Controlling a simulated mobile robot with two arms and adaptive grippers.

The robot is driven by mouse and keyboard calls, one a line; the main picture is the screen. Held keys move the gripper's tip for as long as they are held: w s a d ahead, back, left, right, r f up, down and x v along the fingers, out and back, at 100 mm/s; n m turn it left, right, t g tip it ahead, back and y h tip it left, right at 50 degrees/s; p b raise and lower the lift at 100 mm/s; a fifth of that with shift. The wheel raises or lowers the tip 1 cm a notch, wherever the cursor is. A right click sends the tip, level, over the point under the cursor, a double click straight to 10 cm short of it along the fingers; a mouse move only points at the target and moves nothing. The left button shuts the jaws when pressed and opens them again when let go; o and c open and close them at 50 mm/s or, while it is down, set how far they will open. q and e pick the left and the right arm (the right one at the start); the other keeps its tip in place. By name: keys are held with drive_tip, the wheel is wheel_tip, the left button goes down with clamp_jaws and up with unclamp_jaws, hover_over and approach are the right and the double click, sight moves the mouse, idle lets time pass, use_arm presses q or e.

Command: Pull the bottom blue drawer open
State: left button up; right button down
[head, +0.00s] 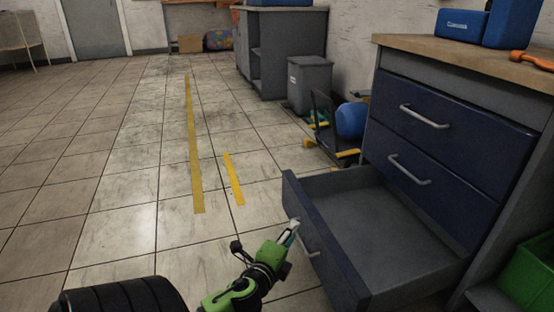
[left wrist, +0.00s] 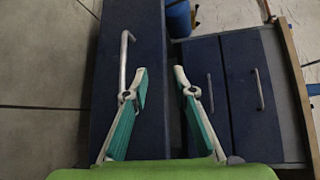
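The bottom blue drawer (head: 322,240) stands pulled well out of the blue cabinet, and its grey inside is empty. Its silver bar handle (head: 309,244) is on the front. My left gripper (head: 293,228) is beside the drawer front at the handle's near-top end. In the left wrist view the gripper's two fingers (left wrist: 160,78) are spread apart, with the drawer front (left wrist: 148,30) behind them. The handle (left wrist: 124,58) shows to the left of the gap, its lower end close to the left fingertip; I cannot tell whether they touch. My right gripper is not in view.
Two upper blue drawers (head: 440,120) are shut under a wooden top (head: 470,58). A green bin (head: 530,272) is at right. A grey bin (head: 309,85), a cart and a blue round object (head: 351,120) stand behind. Tiled floor at left is clear, with yellow tape strips (head: 193,150).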

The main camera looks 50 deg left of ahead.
use_arm(q)
drive_tip(key=v, duration=0.8)
drive_tip(key=shift+s+f+p, duration=0.25)
drive_tip(key=shift+s+p, duration=0.05)
idle(0.5)
idle(0.4)
